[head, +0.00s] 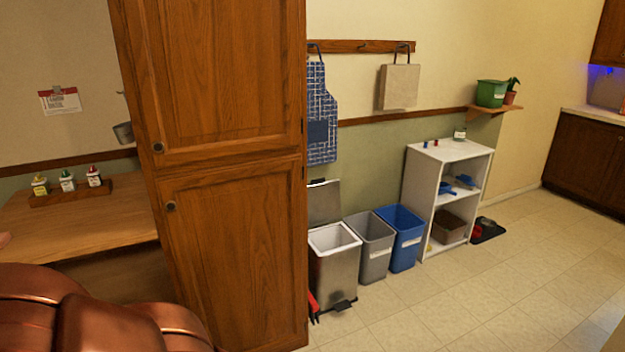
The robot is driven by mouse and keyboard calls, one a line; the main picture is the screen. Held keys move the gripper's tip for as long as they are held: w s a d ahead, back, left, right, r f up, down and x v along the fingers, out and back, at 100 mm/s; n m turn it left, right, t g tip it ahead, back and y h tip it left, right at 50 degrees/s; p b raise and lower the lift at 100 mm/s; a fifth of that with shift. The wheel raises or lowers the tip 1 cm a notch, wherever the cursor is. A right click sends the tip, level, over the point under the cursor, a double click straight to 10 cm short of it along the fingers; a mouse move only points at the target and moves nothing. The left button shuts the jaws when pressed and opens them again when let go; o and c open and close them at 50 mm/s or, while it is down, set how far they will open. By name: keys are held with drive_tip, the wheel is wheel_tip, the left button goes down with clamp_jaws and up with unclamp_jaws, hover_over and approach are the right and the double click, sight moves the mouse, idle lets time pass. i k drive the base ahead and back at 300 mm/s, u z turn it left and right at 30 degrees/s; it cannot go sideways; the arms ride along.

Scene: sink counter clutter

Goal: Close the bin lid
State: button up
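A silver pedal bin (335,277) with a white inner rim stands on the floor just right of the tall wooden cabinet. Its lid (324,203) is open and stands upright at the back, against the wall side. A dark pedal (343,305) shows at its front foot. The cabinet edge may hide part of the bin's left side. My gripper is not in view. A copper-coloured part, probably of my own body, fills the lower left corner.
The tall cabinet (230,240) stands between the counter (100,215) and the bin. A grey bin (375,248), a blue bin (403,240) and a white shelf (420,190) stand in a row to the right. A red object (313,305) is beside the bin. The tiled floor (480,300) is clear.

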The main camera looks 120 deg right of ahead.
sight(323, 197)
drive_tip(key=k, duration=1.55)
drive_tip(key=z, duration=4.5)
drive_tip(key=i, duration=1.55)
drive_tip(key=u, duration=2.15)
